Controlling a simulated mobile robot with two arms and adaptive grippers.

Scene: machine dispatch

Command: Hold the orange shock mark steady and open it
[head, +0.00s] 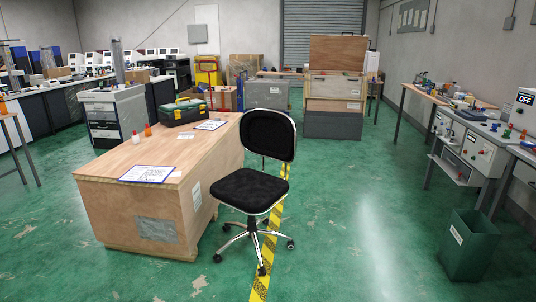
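A small orange bottle-like item (148,130) stands upright near the left edge of the wooden crate top (175,150). It is too small to tell whether it has a cap or a label. A white item with a reddish top (136,139) stands just in front of it. Neither of my grippers is in the head view, and nothing is touching the orange item.
A black office chair (268,160) stands against the crate's right side. A toolbox (183,111) and papers (148,174) lie on the crate. A green bin (470,245) and workbench (480,140) are at right.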

